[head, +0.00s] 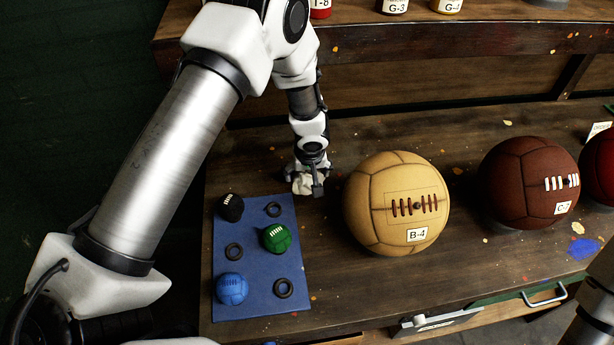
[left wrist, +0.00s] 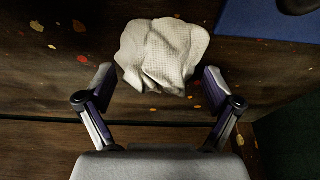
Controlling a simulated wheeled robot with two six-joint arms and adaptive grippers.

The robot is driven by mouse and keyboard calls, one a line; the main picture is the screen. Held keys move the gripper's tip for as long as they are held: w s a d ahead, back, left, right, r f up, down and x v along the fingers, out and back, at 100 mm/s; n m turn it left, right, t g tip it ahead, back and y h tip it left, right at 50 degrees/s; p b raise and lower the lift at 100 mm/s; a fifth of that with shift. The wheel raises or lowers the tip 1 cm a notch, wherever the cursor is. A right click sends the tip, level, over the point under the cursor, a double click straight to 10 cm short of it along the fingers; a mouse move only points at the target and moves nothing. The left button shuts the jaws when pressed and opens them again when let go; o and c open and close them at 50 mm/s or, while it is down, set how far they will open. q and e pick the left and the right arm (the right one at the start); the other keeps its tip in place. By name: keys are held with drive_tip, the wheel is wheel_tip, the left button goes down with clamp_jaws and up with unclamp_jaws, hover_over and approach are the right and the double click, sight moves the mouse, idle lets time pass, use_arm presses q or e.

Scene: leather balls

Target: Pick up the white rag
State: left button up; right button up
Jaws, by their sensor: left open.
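The white rag (left wrist: 160,55) lies crumpled on the dark wooden bench, between and just beyond my left gripper's fingertips in the left wrist view. In the head view the rag (head: 303,185) shows as a small pale lump, partly hidden by the gripper. My left gripper (head: 307,182) is over the rag, pointing down behind the blue mat. Its fingers (left wrist: 160,82) are spread wide, one on each side of the rag, with nothing held. I cannot tell whether a finger touches the cloth. My right gripper is not in view.
The blue mat (head: 259,210) holds small black, green and blue balls and several dark rings. A tan ball (head: 396,203) marked B-4 stands close to the right of my left gripper. A brown ball (head: 528,182) is farther right. A raised shelf (head: 430,42) runs behind.

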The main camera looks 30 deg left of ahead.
sight(307, 172)
use_arm(q)
drive_tip(key=shift+s+d+r, duration=0.15)
drive_tip(key=shift+r, duration=0.05)
drive_tip(key=shift+c, duration=1)
drive_tip(key=shift+s+d+r, duration=0.1)
drive_tip(key=shift+s, duration=0.05)
drive_tip(key=c, duration=1.1)
wheel_tip(307, 172, up, 10)
drive_tip(key=shift+p, duration=0.45)
